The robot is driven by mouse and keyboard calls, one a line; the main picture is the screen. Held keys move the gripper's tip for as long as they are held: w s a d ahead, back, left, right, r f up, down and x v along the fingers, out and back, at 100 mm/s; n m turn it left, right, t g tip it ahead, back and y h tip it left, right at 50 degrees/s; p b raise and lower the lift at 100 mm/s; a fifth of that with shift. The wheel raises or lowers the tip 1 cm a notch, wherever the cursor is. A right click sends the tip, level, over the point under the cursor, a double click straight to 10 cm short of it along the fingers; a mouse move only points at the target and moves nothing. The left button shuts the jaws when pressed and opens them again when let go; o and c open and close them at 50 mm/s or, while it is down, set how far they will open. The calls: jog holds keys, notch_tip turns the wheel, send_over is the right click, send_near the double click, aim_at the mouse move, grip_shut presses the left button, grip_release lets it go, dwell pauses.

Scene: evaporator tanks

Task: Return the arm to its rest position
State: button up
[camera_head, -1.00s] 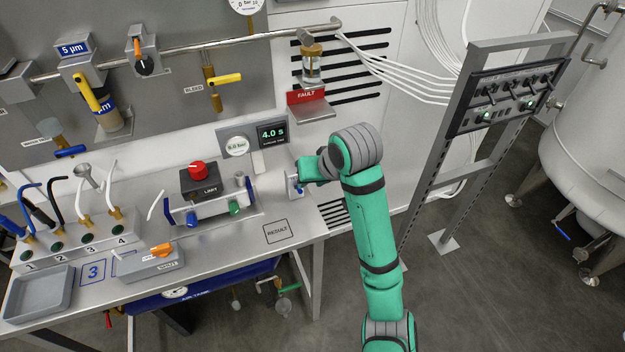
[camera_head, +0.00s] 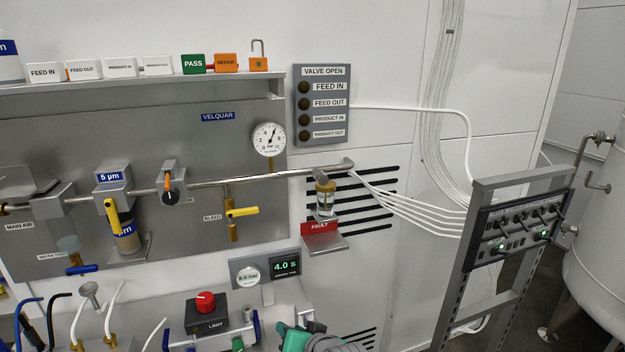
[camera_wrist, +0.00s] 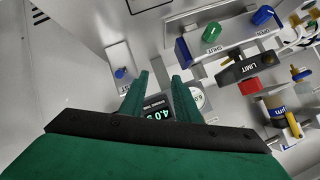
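My gripper (camera_wrist: 160,82) shows in the wrist view with its two green fingers apart and nothing between them. Beyond the fingers is the lit 4.0 s display (camera_wrist: 158,113), partly hidden by them. In the head view only the top of my arm (camera_head: 318,342) shows at the bottom edge, near the bench's back right. The fingers cannot be made out there.
The red LIMIT button box (camera_head: 206,314) stands left of my arm. Above are the red FAULT shelf (camera_head: 322,238) and the pipe (camera_head: 260,178) with valves. The grey switch stand (camera_head: 485,255) and a tank (camera_head: 605,270) are at the right.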

jog(key=f+t, duration=0.1)
jog(key=s+a+f+m, duration=0.1)
jog(key=s+f+m+t, duration=0.1)
jog(key=shift+s+a+f+t, duration=0.1)
jog(key=shift+a+f+t, duration=0.15)
jog(key=shift+t, duration=0.05)
jog(key=s+f+m, duration=0.1)
jog(key=s+t+h, duration=0.1)
jog(key=s+f+m+t, duration=0.1)
jog(key=shift+s+d+f+m, duration=0.3)
jog(key=shift+s+d, duration=0.05)
jog(key=shift+s, duration=0.05)
jog(key=s+d+f+m+t+h, duration=0.1)
jog(key=s+f+h, duration=0.15)
jog(key=s, duration=0.55)
jog(key=s+d+f+h, duration=0.2)
jog(key=s+f, duration=0.2)
jog(key=s, duration=0.3)
jog(key=s+d+n, duration=0.1)
jog(key=s+n, duration=0.2)
jog(key=s, duration=0.8)
jog(key=s+d+r+n, duration=0.1)
jog(key=s+n, duration=0.2)
jog(key=s, duration=0.9)
jog(key=shift+d+r, duration=0.3)
jog(key=shift+d, duration=0.05)
